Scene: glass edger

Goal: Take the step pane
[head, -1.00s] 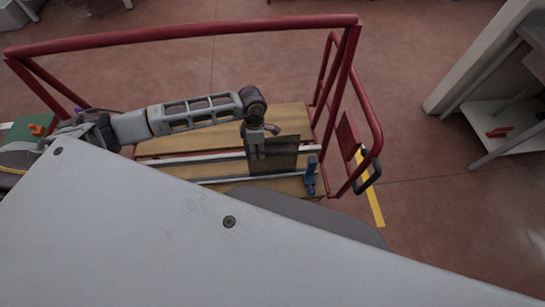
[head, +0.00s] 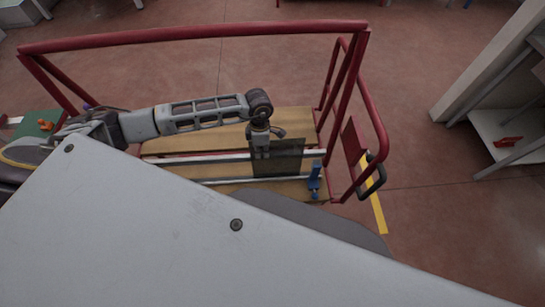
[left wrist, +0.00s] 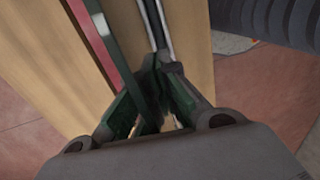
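The step pane (head: 287,156) is a dark, see-through sheet standing upright on the wooden bed of a red-railed cart, close to a blue clamp (head: 314,180). My left gripper (head: 261,150) points down at the pane's left part in the head view. In the left wrist view its fingers (left wrist: 160,95) come close together on both sides of the pane's dark green edge (left wrist: 118,55) and look shut on it. The fingertips' exact contact is dark and partly hidden. My right gripper is in neither view.
The cart's red rails (head: 200,36) rise behind and to the right of the pane. Metal rails (head: 220,180) run along its wooden bed (head: 240,188). A large grey panel (head: 170,230) fills the front. Shelving (head: 510,125) stands at the right. Red floor lies open between.

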